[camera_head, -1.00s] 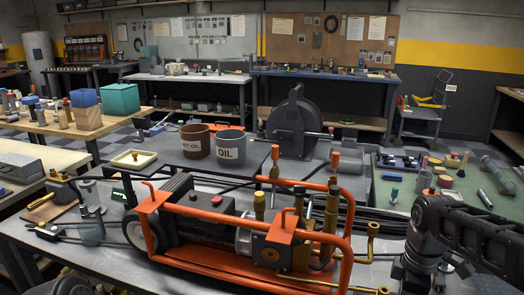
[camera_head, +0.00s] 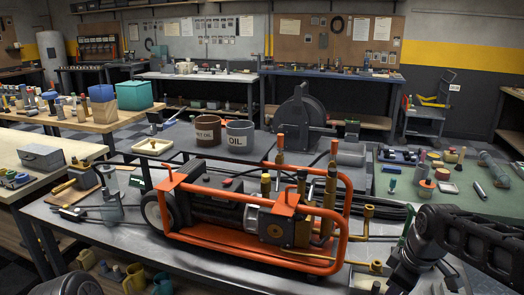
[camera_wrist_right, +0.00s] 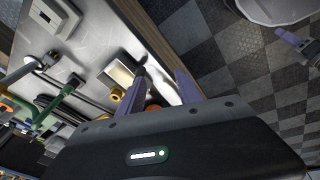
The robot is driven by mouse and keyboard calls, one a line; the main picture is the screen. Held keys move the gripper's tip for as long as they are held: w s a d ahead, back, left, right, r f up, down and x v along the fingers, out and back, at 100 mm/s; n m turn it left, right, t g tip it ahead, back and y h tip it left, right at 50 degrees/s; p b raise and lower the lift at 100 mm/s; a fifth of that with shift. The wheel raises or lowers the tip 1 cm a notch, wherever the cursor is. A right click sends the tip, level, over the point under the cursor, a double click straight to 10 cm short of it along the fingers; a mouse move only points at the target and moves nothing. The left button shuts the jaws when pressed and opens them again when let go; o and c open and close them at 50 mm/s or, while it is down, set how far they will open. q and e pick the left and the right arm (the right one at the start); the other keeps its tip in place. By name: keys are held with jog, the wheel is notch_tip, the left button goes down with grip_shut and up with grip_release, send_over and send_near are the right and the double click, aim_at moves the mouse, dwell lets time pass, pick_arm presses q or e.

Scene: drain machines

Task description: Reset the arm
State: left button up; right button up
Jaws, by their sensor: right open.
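My right arm (camera_head: 470,242) comes in at the lower right of the head view, folded with its elbow low near the bench's right end. Its gripper is not clear there. In the right wrist view my right gripper (camera_wrist_right: 160,78) is open, its two fingers apart with nothing held between them. It points toward the edge of the metal bench and the floor beyond. My left gripper is out of view; only a dark rounded part of my left arm (camera_head: 76,284) shows at the bottom left corner.
An orange-framed drain machine (camera_head: 250,225) stands on the metal bench (camera_head: 100,222). Behind it are a brown can (camera_head: 208,133), a grey OIL can (camera_head: 240,137) and a dark hose reel (camera_head: 299,124). A green-topped table (camera_head: 420,197) with small parts lies right. Checkered floor (camera_wrist_right: 225,70) is open beside the bench.

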jog(key=w+a+f+m+t+y+p, duration=0.2)
jog(key=w+a+f+m, duration=0.2)
jog(key=a+f, duration=0.4)
jog(key=s+a+f+m+p, duration=0.3)
jog(key=s+a+f+m, duration=0.15)
jog(key=a+f, duration=0.45)
jog(key=s+a+f+g+p, duration=0.1)
jog(key=s+a+f, duration=0.1)
jog(key=s, duration=0.5)
jog(key=s+a+f+m+g+y+p, duration=0.1)
jog(key=s+a+f, duration=0.1)
jog(key=s+f, duration=0.2)
jog(key=s+a+f+m+g+p, duration=0.1)
jog(key=s+f, duration=0.3)
jog(key=s, duration=0.6)
jog(key=shift+s+a+g+y+p, duration=0.4)
jog(key=shift+a+g+p, duration=0.1)
jog(key=shift+a+g, duration=0.15)
jog(key=shift+m, duration=0.25)
